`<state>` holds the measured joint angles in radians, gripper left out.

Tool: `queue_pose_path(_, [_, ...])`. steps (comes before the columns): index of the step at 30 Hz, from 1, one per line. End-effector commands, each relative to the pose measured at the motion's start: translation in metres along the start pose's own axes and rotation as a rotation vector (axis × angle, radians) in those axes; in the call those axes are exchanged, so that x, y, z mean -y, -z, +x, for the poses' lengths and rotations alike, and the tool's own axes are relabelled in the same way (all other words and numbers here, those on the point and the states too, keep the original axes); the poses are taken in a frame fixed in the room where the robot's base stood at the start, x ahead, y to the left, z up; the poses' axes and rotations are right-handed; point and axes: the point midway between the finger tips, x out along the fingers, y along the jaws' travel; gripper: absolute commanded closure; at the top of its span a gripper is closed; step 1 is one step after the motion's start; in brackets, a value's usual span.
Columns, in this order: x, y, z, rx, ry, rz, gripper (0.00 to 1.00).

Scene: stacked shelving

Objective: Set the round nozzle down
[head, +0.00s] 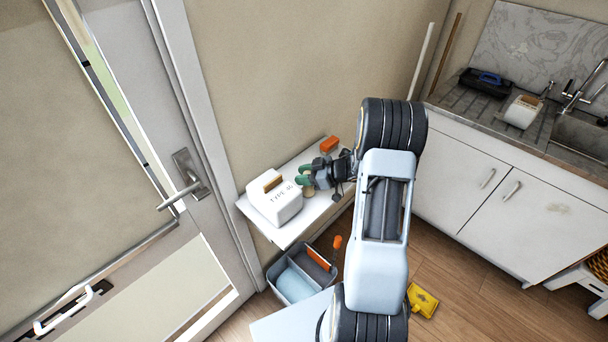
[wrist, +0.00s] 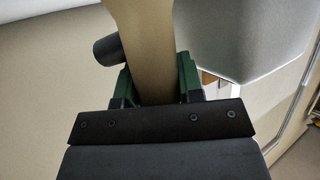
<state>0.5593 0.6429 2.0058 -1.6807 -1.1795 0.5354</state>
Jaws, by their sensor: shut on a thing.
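My gripper (head: 306,178) is over the white shelf board (head: 283,236), with its green fingertips pointing left. It is shut on a tan piece, which I take to be the round nozzle (head: 308,191); only a small part shows below the fingers. In the wrist view the tan piece (wrist: 147,45) runs between the green fingers (wrist: 158,80), and a dark cylinder (wrist: 107,48) sticks out at its left side. I cannot tell whether the nozzle touches the board.
A white lettered box (head: 275,203) with a brown top stands just left of my gripper on the board. An orange block (head: 329,144) lies at the board's far end. Below are a grey bin (head: 274,270) and a yellow item (head: 423,300) on the floor. A door stands left.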

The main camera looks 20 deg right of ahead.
Motion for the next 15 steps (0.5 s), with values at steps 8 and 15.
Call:
queue_pose_path(8, [0.0,-0.0025,0.0009,0.0,0.0,0.0,0.9])
queue_pose_path(15, [0.0,-0.0027,0.001,0.0,0.0,0.0,0.55])
